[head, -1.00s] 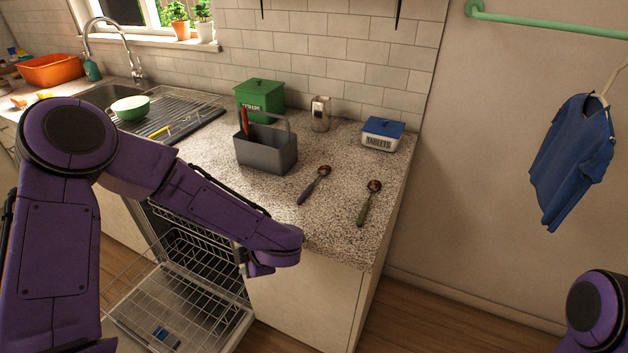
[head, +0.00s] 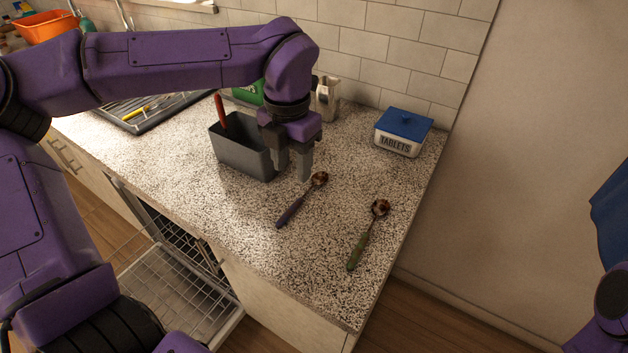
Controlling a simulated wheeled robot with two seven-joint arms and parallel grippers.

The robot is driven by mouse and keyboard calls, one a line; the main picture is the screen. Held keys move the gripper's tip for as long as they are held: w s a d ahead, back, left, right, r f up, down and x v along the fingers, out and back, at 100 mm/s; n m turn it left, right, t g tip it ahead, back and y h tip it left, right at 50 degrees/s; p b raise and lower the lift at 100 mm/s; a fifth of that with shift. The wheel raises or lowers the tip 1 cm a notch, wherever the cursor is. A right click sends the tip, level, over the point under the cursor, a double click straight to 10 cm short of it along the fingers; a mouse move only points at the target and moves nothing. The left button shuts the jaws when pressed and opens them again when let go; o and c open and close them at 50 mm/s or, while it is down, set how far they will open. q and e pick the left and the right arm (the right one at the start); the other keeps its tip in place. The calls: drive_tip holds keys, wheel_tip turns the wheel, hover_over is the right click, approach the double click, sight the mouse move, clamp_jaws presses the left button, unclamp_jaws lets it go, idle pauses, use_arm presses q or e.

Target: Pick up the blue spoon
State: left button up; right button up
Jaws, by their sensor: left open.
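The blue spoon (head: 293,208) has a dark blue-purple handle and a dirty brown bowl. It lies on the speckled countertop (head: 240,225), its handle towards the front edge. My left gripper (head: 292,171) points down with its fingers apart and nothing between them. It is above the counter, just left of the spoon's bowl and apart from it in the picture. It partly hides the grey caddy (head: 233,156). My right gripper is out of view.
A green-handled spoon (head: 359,247) lies to the right. A white tablets box with a blue lid (head: 403,128) stands behind it. The caddy holds a red-handled item (head: 220,112). The dishwasher with its pulled-out rack (head: 175,290) is open below the counter.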

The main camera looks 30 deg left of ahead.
sight(293, 206)
use_arm(q)
drive_tip(key=f, duration=0.6)
drive_tip(key=f+p, duration=0.1)
drive_tip(key=f, duration=0.3)
drive_tip(key=shift+s+a+f, duration=0.1)
drive_tip(key=shift+s+a, duration=0.05)
drive_tip(key=shift+s, duration=0.1)
clamp_jaws()
